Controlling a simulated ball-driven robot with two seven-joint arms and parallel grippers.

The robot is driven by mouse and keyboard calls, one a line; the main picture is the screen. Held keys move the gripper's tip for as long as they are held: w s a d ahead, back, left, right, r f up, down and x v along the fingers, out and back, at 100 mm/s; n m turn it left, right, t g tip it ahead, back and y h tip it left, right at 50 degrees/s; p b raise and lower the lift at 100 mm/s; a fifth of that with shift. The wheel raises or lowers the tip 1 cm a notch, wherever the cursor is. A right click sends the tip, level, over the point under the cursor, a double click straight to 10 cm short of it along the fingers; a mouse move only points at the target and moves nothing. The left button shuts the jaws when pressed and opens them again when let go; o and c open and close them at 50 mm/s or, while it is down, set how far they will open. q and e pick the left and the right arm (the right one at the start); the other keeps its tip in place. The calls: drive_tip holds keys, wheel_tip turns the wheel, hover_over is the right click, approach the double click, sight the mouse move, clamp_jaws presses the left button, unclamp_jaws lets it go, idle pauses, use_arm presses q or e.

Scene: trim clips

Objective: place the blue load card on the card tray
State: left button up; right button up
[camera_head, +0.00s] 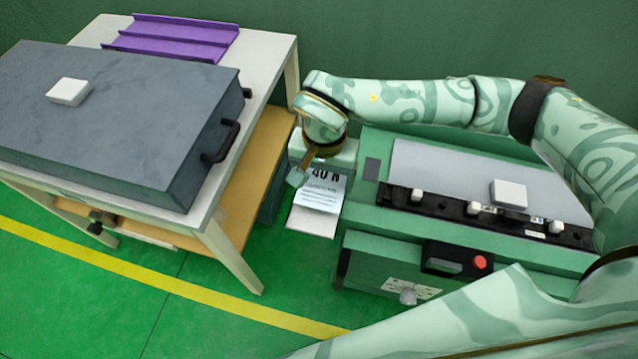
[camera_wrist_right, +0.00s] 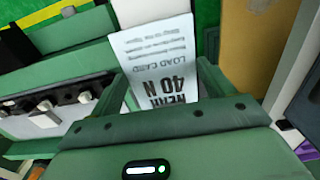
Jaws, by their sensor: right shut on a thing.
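A pale bluish-white load card (camera_head: 322,190) with dark print reading 40 N is at my right gripper (camera_head: 299,176). In the right wrist view the load card (camera_wrist_right: 157,62) lies between the two green fingers of my right gripper (camera_wrist_right: 164,85), which is shut on its near end. A plain white plate (camera_head: 312,222), which looks like the card tray, extends below the card; the card covers part of it. In the wrist view its white end (camera_wrist_right: 150,10) shows past the card. I cannot tell whether the card touches it. My left gripper is not in view.
A green machine (camera_head: 365,245) with a red button (camera_head: 480,262) and knobs stands right of the card. A table (camera_head: 268,50) on the left carries a large grey case (camera_head: 110,115) with a handle, a white block (camera_head: 69,91) and a purple rack (camera_head: 175,38). Green floor is clear in front.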

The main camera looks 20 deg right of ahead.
sight(320, 182)
drive_tip(key=f, duration=0.1)
drive_tip(key=f+b, duration=0.2)
drive_tip(key=f, duration=0.1)
drive_tip(key=shift+w+a, duration=0.2)
drive_tip(key=shift+w, duration=0.05)
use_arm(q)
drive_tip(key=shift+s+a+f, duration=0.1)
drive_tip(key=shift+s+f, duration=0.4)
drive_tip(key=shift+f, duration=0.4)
use_arm(e)
drive_tip(key=shift+r, duration=0.1)
drive_tip(key=o, duration=0.9)
use_arm(q)
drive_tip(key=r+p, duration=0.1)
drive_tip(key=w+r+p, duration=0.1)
drive_tip(key=p, duration=0.1)
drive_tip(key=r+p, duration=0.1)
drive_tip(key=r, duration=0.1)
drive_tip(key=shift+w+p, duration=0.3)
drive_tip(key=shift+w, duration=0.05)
use_arm(e)
wheel_tip(320, 182, up, 12)
